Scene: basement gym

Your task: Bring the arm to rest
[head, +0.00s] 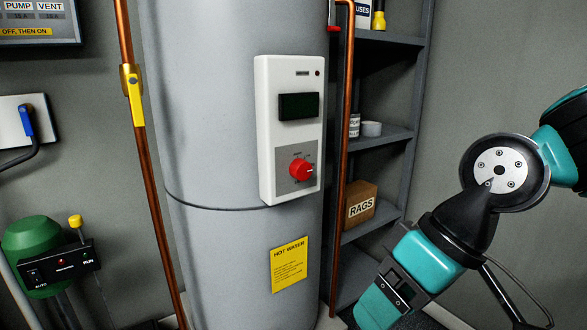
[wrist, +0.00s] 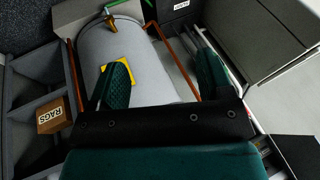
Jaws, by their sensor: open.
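My arm comes in from the right side of the head view, bent, with its lower end pointing down and left at the bottom edge. In the wrist view, my gripper (wrist: 165,76) is open, its two green fingers wide apart with nothing held between them. The grey water heater tank (head: 215,150) stands left of my arm. The tank also shows in the wrist view (wrist: 155,65), beyond and between the fingers. In the head view the fingertips cannot be made out.
The heater's white control panel (head: 263,150) has a red knob (head: 302,169). Copper pipes (head: 147,180) flank the tank. A grey shelf unit (head: 382,140) behind holds a rags box (head: 361,204). A green pump (head: 32,247) with a black switch box (head: 62,265) sits at left.

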